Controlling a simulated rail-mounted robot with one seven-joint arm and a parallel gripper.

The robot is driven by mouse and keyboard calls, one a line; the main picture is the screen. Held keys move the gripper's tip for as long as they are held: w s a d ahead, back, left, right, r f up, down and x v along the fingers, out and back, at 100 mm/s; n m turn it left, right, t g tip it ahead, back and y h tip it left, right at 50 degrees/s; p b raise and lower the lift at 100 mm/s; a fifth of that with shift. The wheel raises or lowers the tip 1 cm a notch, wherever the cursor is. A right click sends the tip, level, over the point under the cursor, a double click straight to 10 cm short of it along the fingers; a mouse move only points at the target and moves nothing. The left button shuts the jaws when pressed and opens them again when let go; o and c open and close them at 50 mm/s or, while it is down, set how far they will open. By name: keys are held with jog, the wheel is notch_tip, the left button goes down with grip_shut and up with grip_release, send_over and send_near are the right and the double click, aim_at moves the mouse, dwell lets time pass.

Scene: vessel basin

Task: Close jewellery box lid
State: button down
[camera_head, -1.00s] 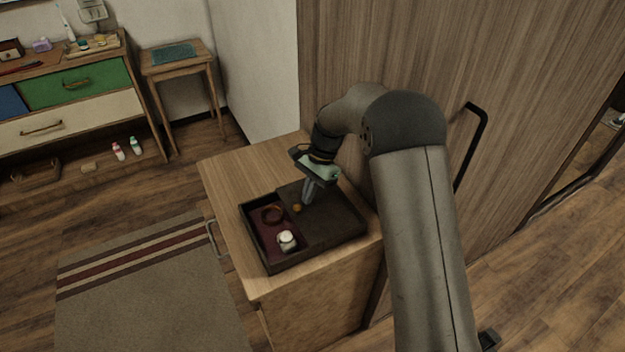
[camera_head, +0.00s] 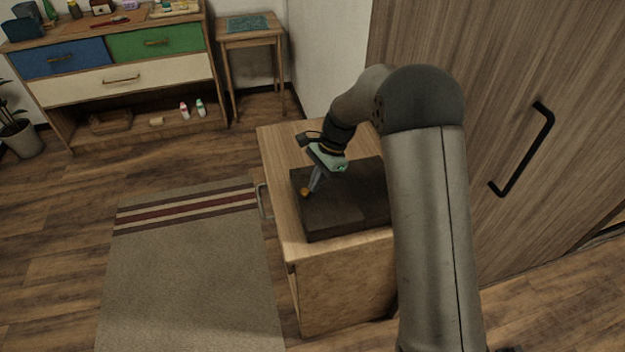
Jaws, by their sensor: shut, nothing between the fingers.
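The dark jewellery box (camera_head: 345,214) sits on top of the wooden cabinet. Its lid lies flat over the box, and the inside no longer shows. A small orange-gold knob (camera_head: 306,192) is at the lid's left edge. My gripper (camera_head: 313,187) is shut and empty, pointing down beside the knob at the lid's left part. I cannot tell whether the fingertips touch the lid. My arm hides the right end of the box.
The wooden cabinet (camera_head: 283,207) has a bare strip left of the box. A tall wooden wardrobe (camera_head: 500,120) with a black handle stands close on the right. A small side table (camera_head: 249,38) and a drawer unit (camera_head: 120,85) stand at the back. A rug (camera_head: 190,270) lies on the floor.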

aim_at(326, 187)
jog(key=shift+s+a, duration=0.15)
jog(key=shift+a, duration=0.25)
jog(key=shift+r, duration=0.25)
jog(key=p+v, duration=0.7)
jog(key=v, duration=0.3)
jog(key=s+d+r+n+t, duration=0.1)
jog(key=s+d+r+n, duration=0.2)
jog(key=s+d+r, duration=0.3)
jog(key=s+d+r+n+t+h, duration=0.1)
jog(key=s+d+n, duration=0.3)
jog(key=s, duration=0.8)
jog(key=s+d+r+n+t+h, duration=0.1)
jog(key=s+d+r+n+h, duration=0.1)
jog(key=s+d+n, duration=0.2)
jog(key=s+d, duration=0.3)
jog(key=s, duration=0.5)
jog(key=shift+s+d+r+h, duration=0.25)
jog(key=shift+s+r+h, duration=0.05)
jog(key=shift+s+r, duration=0.05)
